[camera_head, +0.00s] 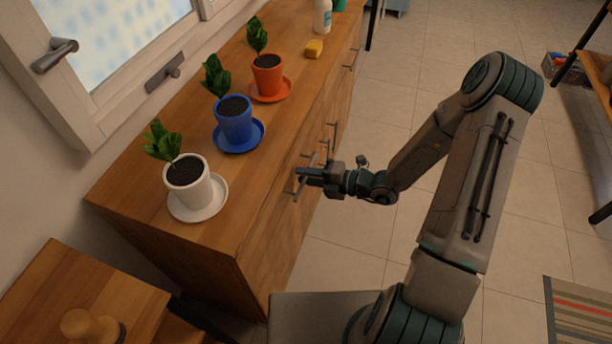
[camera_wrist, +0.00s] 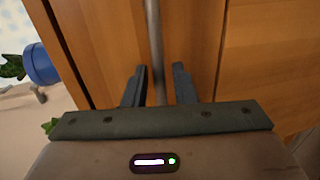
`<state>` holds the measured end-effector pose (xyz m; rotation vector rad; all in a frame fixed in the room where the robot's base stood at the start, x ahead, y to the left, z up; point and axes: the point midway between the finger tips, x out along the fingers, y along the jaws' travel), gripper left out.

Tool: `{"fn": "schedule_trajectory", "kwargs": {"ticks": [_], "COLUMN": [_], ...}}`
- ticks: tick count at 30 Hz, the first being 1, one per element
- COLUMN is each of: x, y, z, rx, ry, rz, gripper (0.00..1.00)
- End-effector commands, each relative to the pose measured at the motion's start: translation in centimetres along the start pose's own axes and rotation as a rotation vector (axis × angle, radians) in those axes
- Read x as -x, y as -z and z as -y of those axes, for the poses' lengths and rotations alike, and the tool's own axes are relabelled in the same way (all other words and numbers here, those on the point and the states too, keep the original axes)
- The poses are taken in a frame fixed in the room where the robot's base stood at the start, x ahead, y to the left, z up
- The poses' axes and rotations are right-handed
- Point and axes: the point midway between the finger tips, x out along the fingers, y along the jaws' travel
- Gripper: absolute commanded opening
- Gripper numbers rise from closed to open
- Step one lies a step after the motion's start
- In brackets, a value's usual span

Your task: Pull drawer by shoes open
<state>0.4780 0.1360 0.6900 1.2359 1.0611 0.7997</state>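In the head view, a wooden dresser (camera_head: 150,205) runs along the wall, with bar handles on its front. My gripper (camera_head: 304,175) is at the near drawer front (camera_head: 268,238), by a metal bar handle (camera_head: 296,193). In the wrist view, the handle (camera_wrist: 153,35) runs between the two fingers of my gripper (camera_wrist: 159,84). Gaps show on both sides of the bar, so the fingers are open around it. The drawer front (camera_wrist: 105,40) looks flush with its neighbour (camera_wrist: 265,60). I cannot make out shoes clearly in either view.
Potted plants in white (camera_head: 187,190), blue (camera_head: 235,122) and orange (camera_head: 268,75) pots stand on saucers on the dresser top. A yellow sponge (camera_head: 314,48) lies behind them. A small wooden unit (camera_head: 75,275) stands at lower left. Tiled floor (camera_head: 345,235) before the dresser is clear.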

Motion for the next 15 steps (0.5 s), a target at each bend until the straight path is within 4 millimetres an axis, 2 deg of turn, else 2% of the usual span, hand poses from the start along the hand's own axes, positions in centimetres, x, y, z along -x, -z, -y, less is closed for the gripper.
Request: {"fn": "schedule_trajectory", "kwargs": {"ticks": [10,12,13,15], "x": [-0.42,-0.41,-0.41,-0.40], "y": [-0.01,-0.01,-0.01,-0.01], "z": [-0.01,-0.01,-0.01,0.00], "rx": [0.000,0.000,0.000,0.000], "ry": [0.000,0.000,0.000,0.000], "rz": [0.000,0.000,0.000,0.000], "gripper": [0.24,0.05,0.00,0.00]}}
